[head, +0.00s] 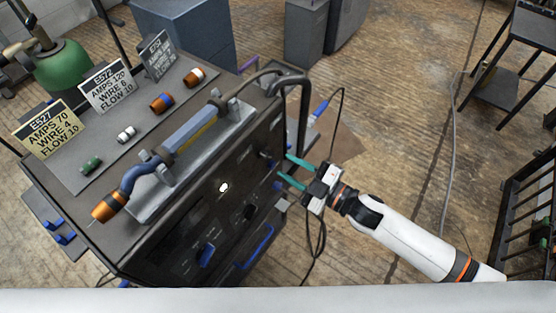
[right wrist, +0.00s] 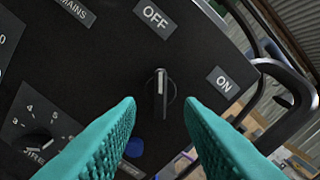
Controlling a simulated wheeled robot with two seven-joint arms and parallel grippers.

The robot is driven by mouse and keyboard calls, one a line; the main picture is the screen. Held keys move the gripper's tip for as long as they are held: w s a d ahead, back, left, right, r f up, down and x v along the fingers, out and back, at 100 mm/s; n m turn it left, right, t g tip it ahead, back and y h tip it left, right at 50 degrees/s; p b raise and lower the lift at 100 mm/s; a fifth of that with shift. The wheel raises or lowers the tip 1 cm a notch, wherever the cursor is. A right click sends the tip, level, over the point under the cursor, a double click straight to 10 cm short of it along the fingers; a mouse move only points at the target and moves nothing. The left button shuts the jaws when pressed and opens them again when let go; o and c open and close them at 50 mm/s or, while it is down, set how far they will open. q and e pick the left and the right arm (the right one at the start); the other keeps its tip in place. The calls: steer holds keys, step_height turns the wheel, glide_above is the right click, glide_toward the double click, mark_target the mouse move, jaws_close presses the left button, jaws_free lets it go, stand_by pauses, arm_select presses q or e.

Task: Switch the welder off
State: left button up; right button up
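The welder (head: 190,225) is a dark box with a sloping front panel, left of centre in the head view. Its mains switch is a dark knob (right wrist: 161,95) with a white line, between and beyond my fingertips in the right wrist view. The line points up toward the OFF label (right wrist: 155,17); the ON label (right wrist: 223,81) is to the right. My right gripper (head: 284,167) has teal fingers, spread apart and empty, facing the panel near its right end. The fingers do not appear to touch the knob. My left gripper is not in view.
A torch (head: 185,132) lies in a cradle on the welder's top, beside several coloured nozzles and three cards (head: 107,86). A bent black handle (head: 304,110) rises at the panel's right end. A numbered dial (right wrist: 38,143) is left of the switch. Wooden floor is open to the right.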

steer(key=b+v, duration=0.1)
steer(key=v, duration=0.5)
steer(key=shift+s+d, duration=0.25)
steer(key=shift+d, duration=0.05)
